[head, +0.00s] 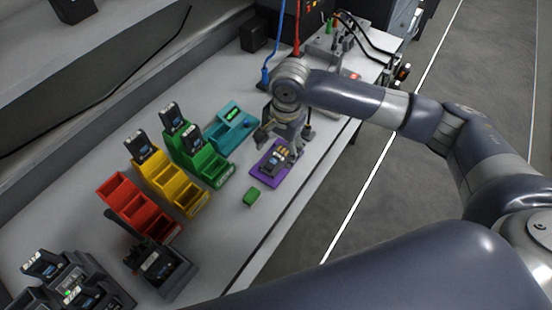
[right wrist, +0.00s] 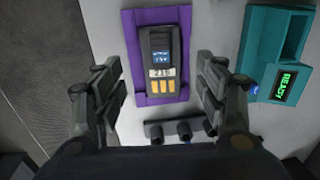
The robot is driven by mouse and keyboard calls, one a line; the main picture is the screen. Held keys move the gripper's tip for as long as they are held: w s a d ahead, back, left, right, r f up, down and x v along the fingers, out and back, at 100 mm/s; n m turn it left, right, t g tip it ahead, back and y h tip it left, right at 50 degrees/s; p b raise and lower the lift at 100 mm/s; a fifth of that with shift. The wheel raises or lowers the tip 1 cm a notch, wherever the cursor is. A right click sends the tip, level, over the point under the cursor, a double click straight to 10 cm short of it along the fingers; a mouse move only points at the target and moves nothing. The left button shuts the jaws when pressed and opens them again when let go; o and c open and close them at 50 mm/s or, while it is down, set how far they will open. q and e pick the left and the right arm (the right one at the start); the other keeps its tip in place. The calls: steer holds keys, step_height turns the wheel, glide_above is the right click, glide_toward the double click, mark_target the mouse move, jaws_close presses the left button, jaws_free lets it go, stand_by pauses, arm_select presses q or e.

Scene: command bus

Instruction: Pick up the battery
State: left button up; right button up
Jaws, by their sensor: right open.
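A dark battery (head: 271,164) with a blue label and yellow stripes lies on a purple tray (head: 262,187) on the bench. In the right wrist view the battery (right wrist: 163,62) lies lengthwise on the purple tray (right wrist: 134,58), with a "215" tag on its middle. My right gripper (head: 283,145) is just above the far end of the tray. In the right wrist view its two fingers (right wrist: 163,85) are spread to either side of the battery, apart from it. The gripper is open and empty. My left gripper is not in view.
Red (head: 125,200), yellow (head: 177,183) and green (head: 205,160) stepped bins stand left of the tray. A teal holder (right wrist: 262,50) with a READY display is close to the right finger. A small green block (head: 251,196) lies near the tray. Several chargers with batteries stand at lower left.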

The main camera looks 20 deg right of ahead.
mark_target(276, 159)
steer(key=shift+w+a+f+p, duration=0.1)
steer(key=shift+w+f+p, duration=0.1)
steer(key=shift+f, duration=1.15)
steer(key=shift+w+f+p, duration=0.2)
steer(key=shift+f, duration=1.1)
steer(key=c, duration=1.2)
